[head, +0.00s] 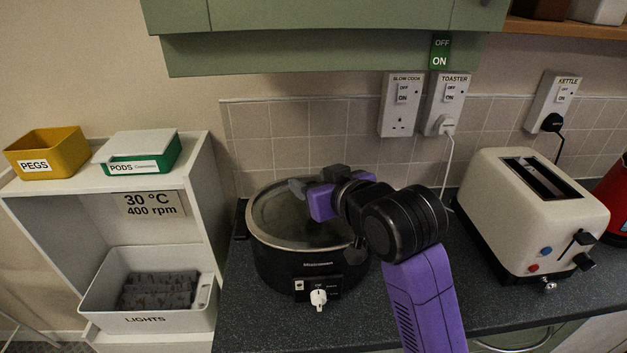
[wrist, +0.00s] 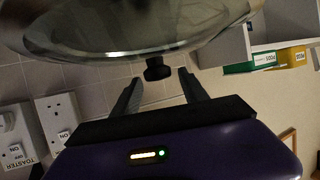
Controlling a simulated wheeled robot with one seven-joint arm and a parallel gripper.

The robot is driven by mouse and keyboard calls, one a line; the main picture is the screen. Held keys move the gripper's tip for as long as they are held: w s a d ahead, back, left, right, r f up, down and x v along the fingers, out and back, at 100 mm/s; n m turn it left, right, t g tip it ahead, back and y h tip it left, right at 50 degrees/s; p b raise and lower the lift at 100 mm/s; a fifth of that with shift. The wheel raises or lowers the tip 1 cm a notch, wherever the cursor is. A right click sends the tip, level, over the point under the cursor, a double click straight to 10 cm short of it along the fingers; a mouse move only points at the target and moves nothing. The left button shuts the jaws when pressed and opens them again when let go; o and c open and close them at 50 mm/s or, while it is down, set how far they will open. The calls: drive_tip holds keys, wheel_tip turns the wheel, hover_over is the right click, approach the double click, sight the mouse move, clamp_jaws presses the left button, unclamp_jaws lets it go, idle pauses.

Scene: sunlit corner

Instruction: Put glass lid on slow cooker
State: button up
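The black slow cooker (head: 312,264) stands on the counter, with a white dial on its front. The glass lid (head: 280,216) lies over its top and looks about level; my arm and gripper cover its right part. In the wrist view the lid (wrist: 120,30) fills the top, with its dark knob (wrist: 157,70) pointing towards my gripper. My gripper (wrist: 160,77) is open, its two fingers apart on either side of the knob, near the fingertips, with gaps visible. In the head view my gripper (head: 314,184) is just above the lid. Whether the rim is fully seated is unclear.
A cream toaster (head: 535,215) stands to the right, with a red kettle (head: 612,200) at the edge. A white shelf unit (head: 208,190) with bins stands close on the left. Sockets (head: 400,104) and a green cupboard (head: 320,50) are behind and above.

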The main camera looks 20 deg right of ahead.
drive_tip(key=shift+r, duration=0.1)
drive_tip(key=shift+r, duration=0.3)
drive_tip(key=p+v, duration=0.9)
drive_tip(key=v, duration=0.3)
drive_tip(key=shift+r, duration=0.25)
drive_tip(key=shift+f, duration=0.1)
